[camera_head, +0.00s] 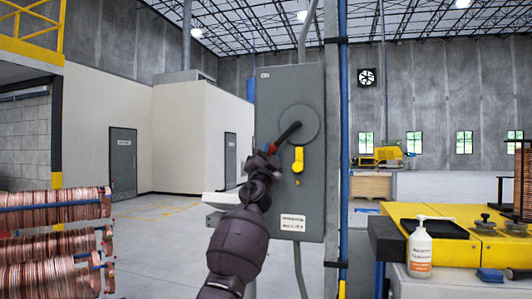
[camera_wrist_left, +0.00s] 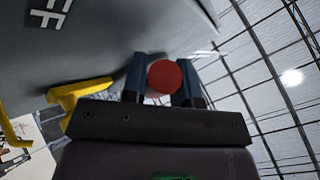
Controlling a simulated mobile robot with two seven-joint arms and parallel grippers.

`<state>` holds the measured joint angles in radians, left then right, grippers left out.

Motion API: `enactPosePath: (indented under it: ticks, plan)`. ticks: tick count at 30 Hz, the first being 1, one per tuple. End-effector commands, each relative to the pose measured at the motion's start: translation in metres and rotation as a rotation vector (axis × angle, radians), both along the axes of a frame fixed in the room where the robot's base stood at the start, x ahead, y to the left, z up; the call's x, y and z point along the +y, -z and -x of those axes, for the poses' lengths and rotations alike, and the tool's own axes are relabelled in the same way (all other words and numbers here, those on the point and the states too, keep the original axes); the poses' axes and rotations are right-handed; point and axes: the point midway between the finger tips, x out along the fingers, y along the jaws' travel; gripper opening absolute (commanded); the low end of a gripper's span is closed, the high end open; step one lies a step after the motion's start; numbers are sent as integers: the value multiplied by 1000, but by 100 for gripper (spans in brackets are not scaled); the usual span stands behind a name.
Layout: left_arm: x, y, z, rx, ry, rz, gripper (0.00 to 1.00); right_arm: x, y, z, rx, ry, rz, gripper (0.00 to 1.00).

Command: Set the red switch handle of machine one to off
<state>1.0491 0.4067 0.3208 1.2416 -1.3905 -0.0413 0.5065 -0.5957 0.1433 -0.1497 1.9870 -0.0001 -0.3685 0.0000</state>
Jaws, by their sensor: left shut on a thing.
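The switch box of machine one (camera_head: 313,190) is a tall grey cabinet in the middle of the head view. A round grey disc (camera_head: 305,116) on its front carries the dark lever with the red switch handle (camera_head: 273,148). The lever slants down and left from the disc. My left gripper (camera_head: 270,152) is at the lever's lower left end, shut on the handle. In the left wrist view the round red handle end (camera_wrist_left: 164,77) sits between the two blue-grey fingers. Letters "FF" (camera_wrist_left: 48,16) show on the grey panel there. My right gripper is not in view.
A yellow latch (camera_head: 298,160) sticks out below the disc and also shows in the left wrist view (camera_wrist_left: 80,93). A blue pipe (camera_head: 345,130) runs beside the box. Copper coils (camera_head: 50,245) stand at left, a yellow workbench (camera_head: 455,245) with a bottle (camera_head: 420,250) at right.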

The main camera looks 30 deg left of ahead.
Motion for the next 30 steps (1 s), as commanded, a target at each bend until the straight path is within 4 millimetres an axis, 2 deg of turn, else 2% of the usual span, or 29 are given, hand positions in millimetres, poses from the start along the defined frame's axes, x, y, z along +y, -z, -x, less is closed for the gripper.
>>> enactPosePath:
  ticks: [6, 14, 15, 17, 30]
  plan:
    - [-1, 1, 0, -3, 1, 19, 0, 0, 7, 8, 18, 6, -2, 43]
    - [-2, 3, -1, -2, 4, 21, 0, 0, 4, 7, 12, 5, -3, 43]
    - [-2, 3, -1, -2, 4, 21, 29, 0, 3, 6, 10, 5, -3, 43]
    - [-2, 3, -1, -1, 4, 20, 38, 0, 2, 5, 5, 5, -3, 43]
    - [-2, 7, 4, -1, 0, 17, 38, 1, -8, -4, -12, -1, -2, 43]
